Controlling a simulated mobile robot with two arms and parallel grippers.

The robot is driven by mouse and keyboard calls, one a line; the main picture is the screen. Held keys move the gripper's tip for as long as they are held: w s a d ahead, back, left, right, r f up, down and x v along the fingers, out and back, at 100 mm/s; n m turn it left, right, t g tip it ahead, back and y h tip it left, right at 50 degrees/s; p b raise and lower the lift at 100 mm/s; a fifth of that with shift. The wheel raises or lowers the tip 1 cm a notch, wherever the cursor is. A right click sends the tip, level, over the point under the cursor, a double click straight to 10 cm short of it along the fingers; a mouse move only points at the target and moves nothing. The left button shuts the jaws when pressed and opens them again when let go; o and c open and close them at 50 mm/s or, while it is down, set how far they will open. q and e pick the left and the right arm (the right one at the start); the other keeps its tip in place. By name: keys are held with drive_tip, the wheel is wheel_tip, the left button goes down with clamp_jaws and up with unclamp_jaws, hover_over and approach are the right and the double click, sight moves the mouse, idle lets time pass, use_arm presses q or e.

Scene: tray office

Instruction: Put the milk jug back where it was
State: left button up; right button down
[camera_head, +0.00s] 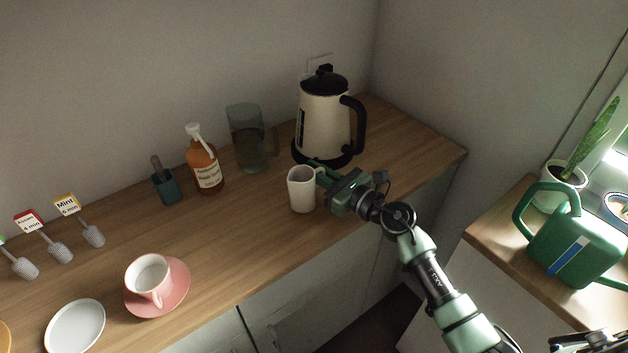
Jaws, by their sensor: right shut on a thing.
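The milk jug (302,192) is a small white pitcher, upright, over the wooden counter in front of the kettle. My right gripper (320,174) reaches in from the right and is shut on the jug at its right side. The fingers partly hide that side, and the handle is not clearly seen. I cannot tell whether the jug's base touches the counter. My left gripper is not in view.
A cream kettle (324,118) stands close behind the jug. A pink saucer (178,290) with a cup (149,277) is at the front left. Counter between saucer and jug is clear.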

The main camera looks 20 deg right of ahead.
drive_tip(key=shift+f, duration=1)
drive_tip(key=shift+f, duration=0.1)
drive_tip(key=c, duration=2)
unclamp_jaws()
drive_tip(key=shift+f+b, duration=0.15)
drive_tip(key=shift+b, duration=0.2)
drive_tip(key=o, duration=0.5)
drive_tip(key=shift+c, duration=0.2)
